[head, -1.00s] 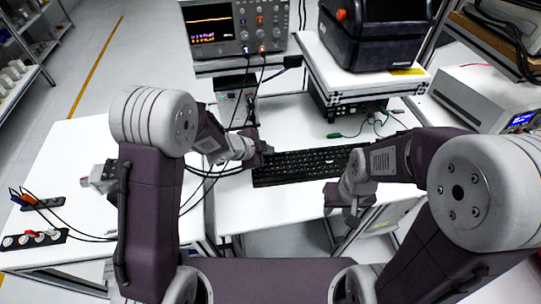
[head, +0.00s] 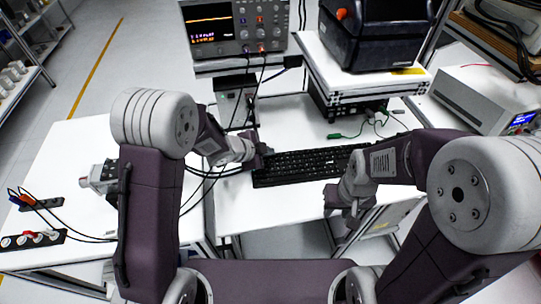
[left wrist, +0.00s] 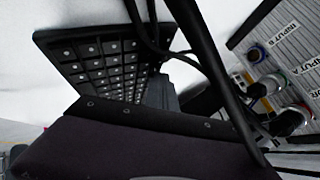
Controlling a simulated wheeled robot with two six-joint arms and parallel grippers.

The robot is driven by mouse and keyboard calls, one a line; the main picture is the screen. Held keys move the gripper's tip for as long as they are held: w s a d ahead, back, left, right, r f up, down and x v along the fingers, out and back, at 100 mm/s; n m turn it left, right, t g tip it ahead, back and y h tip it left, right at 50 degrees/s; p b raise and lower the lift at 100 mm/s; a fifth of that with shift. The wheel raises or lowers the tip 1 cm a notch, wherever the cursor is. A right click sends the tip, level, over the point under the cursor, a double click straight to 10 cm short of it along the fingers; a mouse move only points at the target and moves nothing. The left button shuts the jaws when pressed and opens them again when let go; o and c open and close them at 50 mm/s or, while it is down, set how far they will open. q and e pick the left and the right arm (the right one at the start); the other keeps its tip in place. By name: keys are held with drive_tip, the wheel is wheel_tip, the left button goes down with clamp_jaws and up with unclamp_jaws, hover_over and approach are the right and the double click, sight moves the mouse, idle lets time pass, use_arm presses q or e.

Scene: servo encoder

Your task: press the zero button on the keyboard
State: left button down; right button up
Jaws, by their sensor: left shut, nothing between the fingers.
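The black keyboard (head: 310,163) lies on the white desk in the head view. It also shows in the left wrist view (left wrist: 100,62), with rows of dark keys bearing light marks. I cannot make out which key is the zero. My left gripper (head: 265,150) is shut and empty at the keyboard's left end; whether it touches a key I cannot tell. My right gripper (head: 345,206) hangs low by the desk's front edge, in front of the keyboard and apart from it. Its fingers are too small to read.
An oscilloscope (head: 236,27) and a black printer-like box (head: 375,35) stand on raised shelves behind the keyboard. Dark cables (head: 190,185) run by my left forearm. A white table (head: 70,165) at the left holds a motor-like part (head: 100,178). The desk in front of the keyboard is clear.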

use_arm(q)
drive_tip(key=shift+r+p, duration=0.8)
drive_tip(key=shift+p, duration=0.05)
wheel_tip(320, 180, up, 5)
drive_tip(key=p, duration=0.5)
drive_tip(key=shift+r, duration=0.15)
drive_tip(key=shift+w+a, duration=0.1)
idle(0.4)
